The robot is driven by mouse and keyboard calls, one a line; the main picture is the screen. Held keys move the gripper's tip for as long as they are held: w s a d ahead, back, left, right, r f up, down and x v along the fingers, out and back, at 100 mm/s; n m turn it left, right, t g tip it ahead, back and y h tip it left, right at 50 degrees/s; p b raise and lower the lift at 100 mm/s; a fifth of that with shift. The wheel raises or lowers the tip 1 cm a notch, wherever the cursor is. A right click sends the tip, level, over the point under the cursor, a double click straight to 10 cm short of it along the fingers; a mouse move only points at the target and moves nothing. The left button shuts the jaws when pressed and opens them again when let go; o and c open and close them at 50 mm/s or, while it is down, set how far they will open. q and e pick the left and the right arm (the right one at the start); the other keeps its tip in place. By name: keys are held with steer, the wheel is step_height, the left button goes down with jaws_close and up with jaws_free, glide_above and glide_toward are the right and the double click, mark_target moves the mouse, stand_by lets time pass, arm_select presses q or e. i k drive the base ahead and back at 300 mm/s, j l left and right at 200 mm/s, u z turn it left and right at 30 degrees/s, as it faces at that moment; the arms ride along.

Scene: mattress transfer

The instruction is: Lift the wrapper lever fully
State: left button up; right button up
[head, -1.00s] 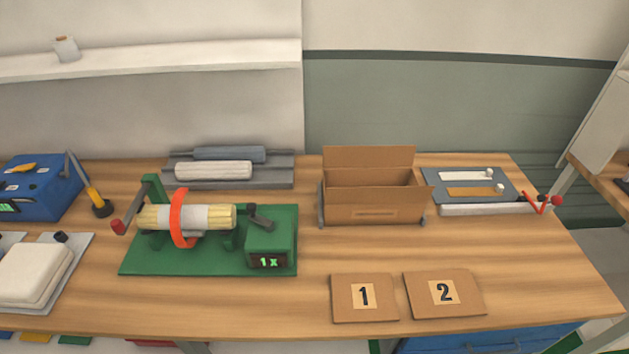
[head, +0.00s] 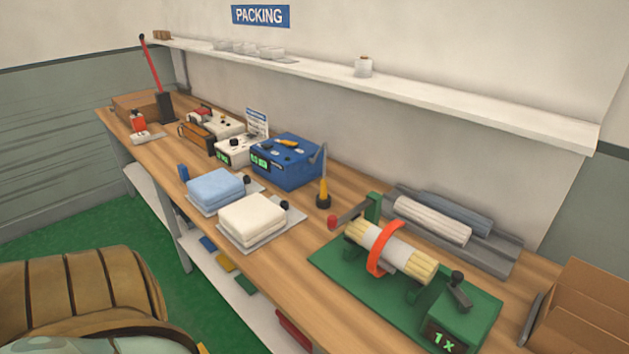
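The green wrapper machine (head: 330,262) stands on the near right part of the bench. A pale yellow bundle with a white band (head: 392,250) lies across it, with an orange ring (head: 377,262) around the band. A crank with a red knob (head: 332,221) is at its left end. A short dark lever with a black knob (head: 458,289) sits on the green box at its right end, whose display reads "1x". The lever looks tilted; I cannot tell how far it is raised. Neither gripper is in view.
A grey tray with rolls (head: 502,251) lies behind the wrapper. An open cardboard box (head: 590,300) is at the right edge. Folded white (head: 252,218) and blue (head: 215,190) pads and a blue machine (head: 287,165) stand farther left. A brown padded thing (head: 85,295) fills the lower left.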

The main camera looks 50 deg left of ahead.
mark_target(333, 223)
steer(key=u, duration=1.3)
